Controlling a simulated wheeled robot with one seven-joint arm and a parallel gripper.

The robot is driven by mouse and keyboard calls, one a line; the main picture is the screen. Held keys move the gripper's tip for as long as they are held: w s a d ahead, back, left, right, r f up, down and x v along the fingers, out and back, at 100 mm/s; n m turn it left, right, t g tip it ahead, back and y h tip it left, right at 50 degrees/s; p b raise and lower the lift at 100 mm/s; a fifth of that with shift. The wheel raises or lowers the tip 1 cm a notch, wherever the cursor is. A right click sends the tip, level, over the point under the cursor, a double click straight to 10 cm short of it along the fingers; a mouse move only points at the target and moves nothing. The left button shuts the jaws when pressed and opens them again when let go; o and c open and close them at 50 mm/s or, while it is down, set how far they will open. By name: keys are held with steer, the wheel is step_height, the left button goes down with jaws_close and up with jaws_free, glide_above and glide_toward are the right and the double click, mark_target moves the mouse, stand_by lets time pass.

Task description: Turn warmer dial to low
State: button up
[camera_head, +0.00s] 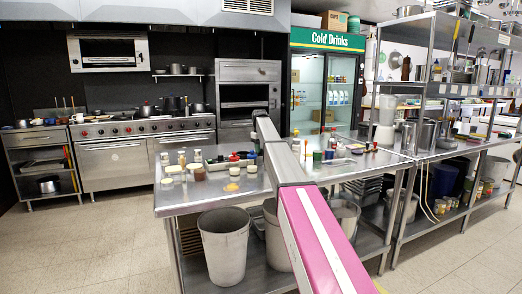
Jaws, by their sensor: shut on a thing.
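No warmer dial can be made out for certain in the head view. A tall stainless oven unit (247,72) stands against the back wall, partly behind my arm. Another steel unit (108,48) hangs on the wall to its left. A stainless range (113,157) with a row of small knobs along its front stands below that. Which of these is the warmer, and how any dial is set, I cannot tell. My pink and grey arm reaches from the bottom right up toward the oven unit. My gripper does not show.
A steel table (200,203) with several bottles and jars stands in front of me, with grey bins (224,247) underneath. A drinks fridge (324,85) is at the back. Steel shelving (404,45) fills the right. Open floor (85,243) lies at the left.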

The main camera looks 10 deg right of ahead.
steer(key=m, duration=0.4)
steer(key=shift+m, duration=2.5)
steer(key=shift+a, duration=0.1)
steer(key=o, duration=0.9)
steer(key=shift+r, duration=0.1)
steer(key=r, duration=1)
steer(key=shift+w+a+r, duration=0.15)
steer(key=shift+a+r, duration=0.05)
steer(key=shift+r, duration=0.1)
